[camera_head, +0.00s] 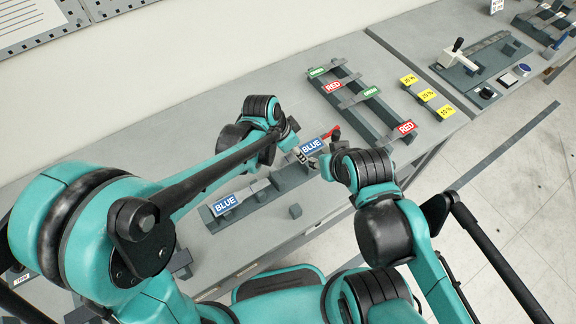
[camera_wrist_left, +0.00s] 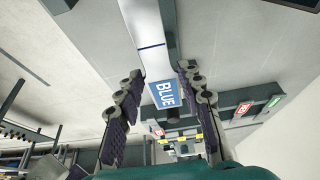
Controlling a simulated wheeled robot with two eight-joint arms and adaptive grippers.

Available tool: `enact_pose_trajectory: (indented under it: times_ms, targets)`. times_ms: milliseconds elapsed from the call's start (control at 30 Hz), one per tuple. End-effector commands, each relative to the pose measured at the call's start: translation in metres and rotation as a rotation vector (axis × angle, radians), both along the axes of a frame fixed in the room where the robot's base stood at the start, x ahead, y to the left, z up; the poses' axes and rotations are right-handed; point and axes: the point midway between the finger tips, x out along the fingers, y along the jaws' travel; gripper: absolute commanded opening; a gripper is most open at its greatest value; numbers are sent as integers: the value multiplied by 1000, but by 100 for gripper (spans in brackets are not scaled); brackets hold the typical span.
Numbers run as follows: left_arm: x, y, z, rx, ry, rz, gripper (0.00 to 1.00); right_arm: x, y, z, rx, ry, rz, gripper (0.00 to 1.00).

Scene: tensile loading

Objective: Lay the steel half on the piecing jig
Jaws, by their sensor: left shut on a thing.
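In the left wrist view, a pale silver strip with a thin dark line across it, apparently the steel half (camera_wrist_left: 148,28), runs between the two fingers of my left gripper (camera_wrist_left: 157,97). A BLUE label (camera_wrist_left: 165,95) shows at its lower end. In the head view, my left gripper (camera_head: 299,150) is beside a BLUE label on a long dark fixture (camera_head: 265,194), which may be the piecing jig. My left gripper is shut on the strip. My right gripper (camera_head: 326,163) is close beside it, mostly hidden by its own wrist, so its fingers cannot be read.
A rack (camera_head: 352,95) with red and green labels stands behind to the right. A small stand (camera_head: 426,97) with yellow labels is beside it. A lever device (camera_head: 458,58) is on the far right bench.

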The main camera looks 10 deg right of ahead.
Motion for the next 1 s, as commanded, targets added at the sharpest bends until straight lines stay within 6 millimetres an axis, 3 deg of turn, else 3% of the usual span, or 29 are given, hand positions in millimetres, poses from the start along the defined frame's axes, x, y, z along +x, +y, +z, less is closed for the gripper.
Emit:
enact_pose_trajectory:
  times_ms: [33, 467, 867, 900, 933, 1000]
  targets:
    - [0, 0, -11, 0, 0, 0, 0, 0, 0, -5, 0, 0, 0, 40]
    - [0, 0, -60, 0, 0, 0, 0, 0, 0, -19, 0, 0, 0, 40]
    - [0, 0, -66, 0, 0, 0, 0, 0, 0, -23, 0, 0, 0, 40]
    - [0, 0, -65, 0, 0, 0, 48, 0, 0, -22, 0, 0, 0, 40]
    - [0, 0, -65, 0, 0, 0, 56, 0, 0, -22, 0, 0, 0, 40]
    - [0, 0, -65, 0, 0, 0, 58, 0, 0, -21, 0, 0, 0, 40]
